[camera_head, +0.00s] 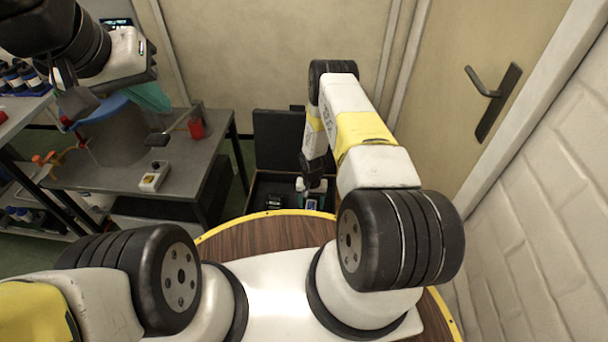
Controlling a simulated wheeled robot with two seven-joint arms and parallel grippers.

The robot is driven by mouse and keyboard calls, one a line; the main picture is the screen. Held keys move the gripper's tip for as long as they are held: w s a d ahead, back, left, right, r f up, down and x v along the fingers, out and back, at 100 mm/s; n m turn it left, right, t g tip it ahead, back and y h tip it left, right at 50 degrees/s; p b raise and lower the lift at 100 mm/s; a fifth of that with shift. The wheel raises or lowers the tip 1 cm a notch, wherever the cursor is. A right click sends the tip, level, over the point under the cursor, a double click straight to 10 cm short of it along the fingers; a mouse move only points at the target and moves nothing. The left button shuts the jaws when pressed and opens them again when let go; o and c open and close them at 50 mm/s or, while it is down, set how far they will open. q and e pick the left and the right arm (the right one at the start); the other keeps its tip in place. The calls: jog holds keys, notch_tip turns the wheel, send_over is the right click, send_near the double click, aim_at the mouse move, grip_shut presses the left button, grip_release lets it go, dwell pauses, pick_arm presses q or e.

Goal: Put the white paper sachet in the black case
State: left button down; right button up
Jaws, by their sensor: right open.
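The black case (277,143) stands open on the floor beyond my base, its lid raised against the wall side. Inside it are dark items (274,201) and, at the right, a small pale and bluish thing (311,204). I cannot tell whether that is the white paper sachet; I make out no sachet for certain. My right gripper (313,190) points down over the right part of the case, open, its fingertips small and partly hidden by my arm. My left gripper (72,103) is raised at the upper left, above the bench; its jaws are unclear.
Shelves with bottles are at the far left.

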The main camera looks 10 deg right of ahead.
notch_tip(320, 180, up, 12)
notch_tip(320, 180, up, 34)
jog(key=n+t, duration=0.1)
jog(key=t, duration=0.2)
send_over(311, 206)
jog(key=s+r+n+t+y, duration=0.1)
jog(key=s+r, duration=0.8)
jog(key=r, duration=0.6)
jog(key=s+a+r+n+t, duration=0.1)
jog(key=s+r, duration=0.2)
jog(key=s, duration=0.4)
jog(key=s+a+r+t+y, duration=0.1)
jog(key=s+r, duration=0.2)
jog(key=s, duration=0.5)
jog(key=shift+r+n, duration=0.2)
jog(key=shift+n, duration=0.2)
jog(key=shift+s+a, duration=0.1)
